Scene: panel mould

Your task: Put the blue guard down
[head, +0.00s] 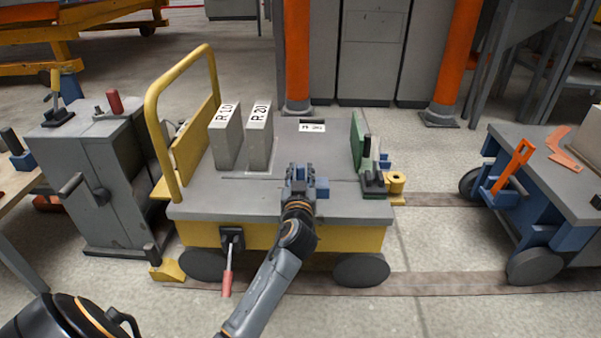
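My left gripper (299,172) is over the front middle of the grey top of the yellow cart (340,203), seen from behind. The blue guard (322,188) shows as a small blue piece at the gripper's right side, with more blue between the fingers. The gripper appears shut on it. The fingers hide much of the guard, and I cannot tell whether it touches the cart top. My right gripper is not in view.
The middle top behind the gripper is mostly clear.

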